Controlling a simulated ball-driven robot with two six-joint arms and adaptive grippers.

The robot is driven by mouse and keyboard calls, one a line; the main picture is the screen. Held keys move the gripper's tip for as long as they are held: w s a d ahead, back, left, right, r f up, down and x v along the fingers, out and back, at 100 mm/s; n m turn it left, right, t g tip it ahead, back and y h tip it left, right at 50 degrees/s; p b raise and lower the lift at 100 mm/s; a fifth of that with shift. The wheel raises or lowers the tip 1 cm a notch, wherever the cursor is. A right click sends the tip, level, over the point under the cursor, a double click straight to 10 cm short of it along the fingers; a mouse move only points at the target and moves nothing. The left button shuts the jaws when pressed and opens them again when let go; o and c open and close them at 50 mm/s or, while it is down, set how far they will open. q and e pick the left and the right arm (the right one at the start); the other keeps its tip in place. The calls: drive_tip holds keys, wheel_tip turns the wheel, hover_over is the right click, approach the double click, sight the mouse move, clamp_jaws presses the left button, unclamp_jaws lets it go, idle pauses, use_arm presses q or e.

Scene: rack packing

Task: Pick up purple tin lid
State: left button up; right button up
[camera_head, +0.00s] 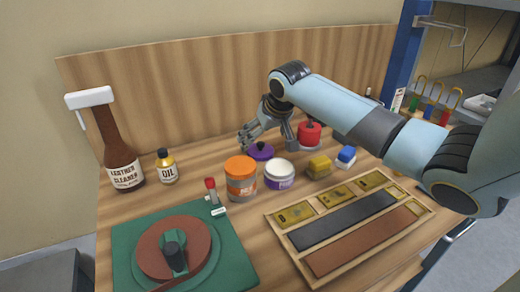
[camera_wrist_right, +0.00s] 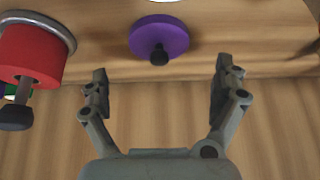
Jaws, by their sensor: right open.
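The purple tin lid (camera_head: 261,152) is a flat round disc with a dark knob, lying on the wooden bench behind the white jar. In the right wrist view the lid (camera_wrist_right: 160,36) shows whole, beyond the fingertips and between their lines, with its knob towards me. My right gripper (camera_head: 262,130) reaches in from the right above the lid. In the wrist view my right gripper (camera_wrist_right: 159,82) is open and empty, its two fingers wide apart and not touching the lid. My left gripper is not in view.
An orange-lidded jar (camera_head: 240,180) and a white jar (camera_head: 279,174) stand in front of the lid. A red cylinder (camera_wrist_right: 32,55) stands beside it. A compartment tray (camera_head: 273,216) and green mat (camera_head: 127,229) lie nearer. The wooden back panel (camera_head: 190,100) rises behind.

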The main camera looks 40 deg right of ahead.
sight(261, 143)
drive_tip(key=x, duration=0.4)
drive_tip(key=shift+w+f, duration=0.15)
drive_tip(key=shift+f, duration=0.15)
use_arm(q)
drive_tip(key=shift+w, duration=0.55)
use_arm(e)
drive_tip(key=shift+d, duration=0.1)
